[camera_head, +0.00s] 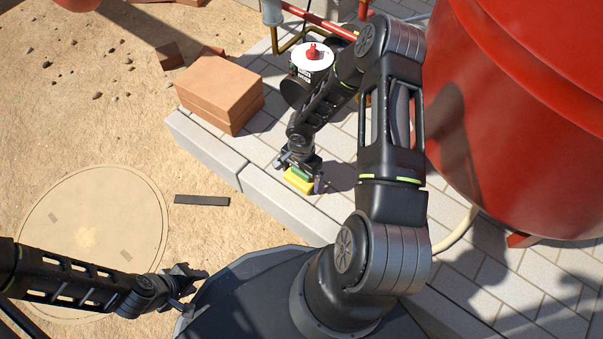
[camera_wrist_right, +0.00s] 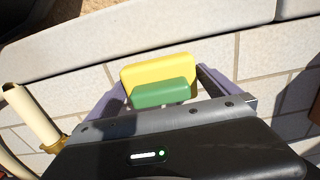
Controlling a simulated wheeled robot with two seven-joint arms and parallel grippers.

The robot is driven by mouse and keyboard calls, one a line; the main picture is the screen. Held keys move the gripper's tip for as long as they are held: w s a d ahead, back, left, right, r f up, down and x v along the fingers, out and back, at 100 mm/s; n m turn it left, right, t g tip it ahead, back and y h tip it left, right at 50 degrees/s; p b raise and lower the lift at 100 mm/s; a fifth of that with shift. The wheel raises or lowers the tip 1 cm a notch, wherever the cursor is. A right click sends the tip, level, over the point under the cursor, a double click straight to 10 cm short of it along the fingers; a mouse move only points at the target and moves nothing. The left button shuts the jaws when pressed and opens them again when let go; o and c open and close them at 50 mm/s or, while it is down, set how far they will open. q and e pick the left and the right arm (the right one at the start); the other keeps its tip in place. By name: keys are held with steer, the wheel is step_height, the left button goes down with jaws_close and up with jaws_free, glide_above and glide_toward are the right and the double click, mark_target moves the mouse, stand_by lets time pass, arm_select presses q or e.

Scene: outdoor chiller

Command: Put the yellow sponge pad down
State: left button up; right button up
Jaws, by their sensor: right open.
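The yellow sponge pad (camera_head: 298,181) with a green block (camera_head: 301,172) on it is at the paved ledge, near its front edge. In the right wrist view the yellow pad (camera_wrist_right: 157,70) and the green block (camera_wrist_right: 163,94) sit between the fingers of my right gripper (camera_wrist_right: 162,84). The fingers stand apart on either side, with a gap visible at the right. In the head view my right gripper (camera_head: 300,177) is over the pad. Whether the pad's underside touches the paving is hidden. My left gripper (camera_head: 191,288) is low at the left, empty, its fingers apart.
A stack of bricks (camera_head: 220,93) stands on the ledge behind. A white-topped canister with a red knob (camera_head: 313,55) is beside my right arm. A large red tank (camera_head: 520,110) fills the right. A dark flat bar (camera_head: 202,200) lies on the sand. Paving around the pad is clear.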

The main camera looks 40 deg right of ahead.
step_height(320, 180, up, 8)
steer(key=p, duration=0.3)
steer(key=shift+w, duration=0.1)
stand_by(0.6)
steer(key=s+a+n+y, duration=0.1)
steer(key=s+a+n, duration=0.3)
steer(key=a, duration=0.3)
steer(key=s+a+n+t+y, duration=0.1)
steer(key=s+a+n, duration=0.3)
steer(key=a, duration=0.4)
steer(key=s+a+n+y, duration=0.1)
steer(key=s+a+n, duration=0.3)
steer(key=a, duration=0.4)
steer(key=shift+f+y, duration=0.2)
steer(key=shift+y, duration=0.2)
